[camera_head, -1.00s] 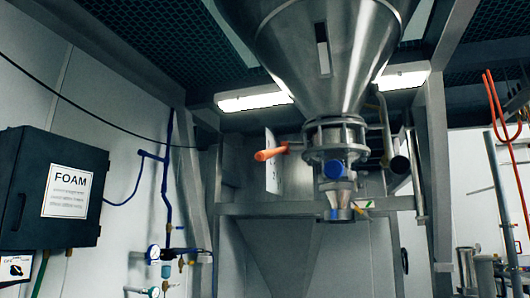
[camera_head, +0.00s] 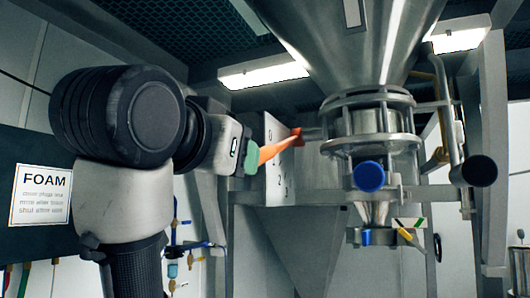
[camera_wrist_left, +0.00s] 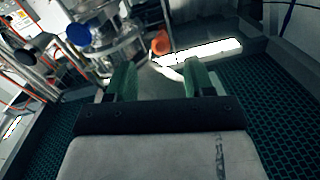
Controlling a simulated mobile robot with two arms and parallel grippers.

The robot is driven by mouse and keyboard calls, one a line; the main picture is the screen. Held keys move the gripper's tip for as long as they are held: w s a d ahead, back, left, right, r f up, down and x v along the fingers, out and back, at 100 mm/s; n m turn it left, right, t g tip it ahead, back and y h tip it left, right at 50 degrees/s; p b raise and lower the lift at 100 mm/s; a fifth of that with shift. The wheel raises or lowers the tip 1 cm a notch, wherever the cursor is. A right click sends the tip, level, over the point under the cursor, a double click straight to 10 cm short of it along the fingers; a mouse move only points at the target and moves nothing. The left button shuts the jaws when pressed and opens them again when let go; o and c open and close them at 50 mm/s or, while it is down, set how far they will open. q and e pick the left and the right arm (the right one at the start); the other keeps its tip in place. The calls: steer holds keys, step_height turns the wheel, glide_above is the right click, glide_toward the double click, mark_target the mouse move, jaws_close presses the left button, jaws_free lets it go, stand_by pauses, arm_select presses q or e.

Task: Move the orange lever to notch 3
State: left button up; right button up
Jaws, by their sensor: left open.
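The orange lever (camera_head: 280,147) sticks out from the valve under the metal hopper, in front of a grey notch plate (camera_head: 279,180) with small dark marks. I cannot read the notch numbers. My left gripper (camera_head: 252,157) comes in from the left, its green fingertips at the lever's near end in the head view. In the left wrist view its two green fingers (camera_wrist_left: 160,72) are apart and nothing is held between them. The orange lever (camera_wrist_left: 161,42) shows beyond and between the fingertips there. I cannot tell whether they touch it. My right gripper is out of view.
The hopper (camera_head: 350,35) hangs above, with the valve body (camera_head: 370,125) and its blue cap (camera_head: 368,176) right of the lever. A pipe with a dark end (camera_head: 479,171) is further right.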

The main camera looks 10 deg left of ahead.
arm_select(q)
steer(key=p+x, duration=0.2)
steer(key=x, duration=0.1)
steer(key=p+x, duration=0.2)
steer(key=x, duration=0.1)
steer(key=r+p+x, duration=0.1)
steer(key=p+x, duration=0.1)
steer(key=x, duration=0.1)
steer(key=shift+w+r, duration=0.1)
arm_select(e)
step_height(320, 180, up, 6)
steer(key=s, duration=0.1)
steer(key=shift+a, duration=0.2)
arm_select(q)
steer(key=shift+d, duration=0.1)
steer(key=shift+c, duration=0.5)
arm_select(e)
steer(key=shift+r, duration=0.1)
arm_select(q)
jaws_close()
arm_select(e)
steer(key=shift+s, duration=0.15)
